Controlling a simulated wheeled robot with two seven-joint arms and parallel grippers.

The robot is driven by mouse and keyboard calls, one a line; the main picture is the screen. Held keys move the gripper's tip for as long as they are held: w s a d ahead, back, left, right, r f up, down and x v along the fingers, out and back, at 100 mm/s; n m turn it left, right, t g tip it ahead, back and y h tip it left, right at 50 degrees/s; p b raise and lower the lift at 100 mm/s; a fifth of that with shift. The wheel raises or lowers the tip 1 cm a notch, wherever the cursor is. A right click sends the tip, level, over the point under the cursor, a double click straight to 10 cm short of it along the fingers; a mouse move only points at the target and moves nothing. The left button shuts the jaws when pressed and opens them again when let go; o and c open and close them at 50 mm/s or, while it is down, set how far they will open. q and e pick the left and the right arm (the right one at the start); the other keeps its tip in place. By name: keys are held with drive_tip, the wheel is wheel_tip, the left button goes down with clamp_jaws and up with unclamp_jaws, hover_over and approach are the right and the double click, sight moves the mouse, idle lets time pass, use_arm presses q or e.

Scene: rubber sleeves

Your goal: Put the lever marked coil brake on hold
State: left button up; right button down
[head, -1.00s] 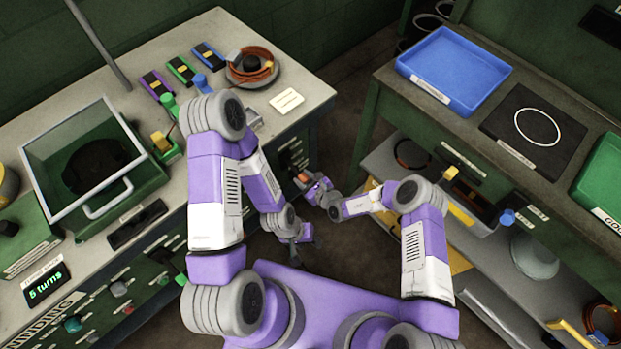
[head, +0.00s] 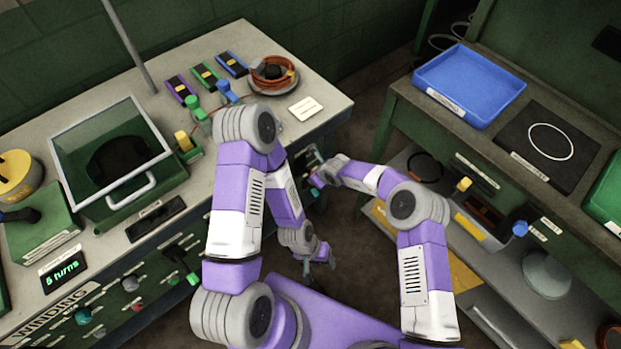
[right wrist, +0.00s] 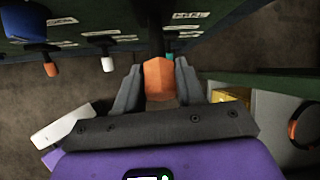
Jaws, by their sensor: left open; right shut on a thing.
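My right gripper (right wrist: 158,85) is shut on an orange lever handle (right wrist: 158,76), with one finger on each side of it. In the head view the right gripper (head: 316,178) is small, at the end panel of the left bench, and the handle cannot be made out there. Other levers hang from the same panel in the right wrist view: one with an orange tip (right wrist: 50,70), one with a white tip (right wrist: 107,64) and a teal one (right wrist: 169,54). Their labels are too small to read. My left gripper (head: 319,258) is open and empty, low beside the left bench.
The left bench carries a glass-walled box (head: 110,160), a copper coil (head: 273,72) and coloured levers. The right bench holds a blue tray (head: 470,85) and a black mat (head: 540,150) with a white ring. Open floor lies between the benches.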

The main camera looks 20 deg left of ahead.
drive_tip(key=shift+w+a+r, duration=0.15)
drive_tip(key=shift+r, duration=0.1)
idle(0.3)
drive_tip(key=c, duration=0.7)
unclamp_jaws()
drive_tip(key=shift+f, duration=0.1)
drive_tip(key=shift+c, duration=0.2)
drive_tip(key=p+v, duration=0.2)
drive_tip(key=v, duration=0.5)
drive_tip(key=shift+r, duration=0.3)
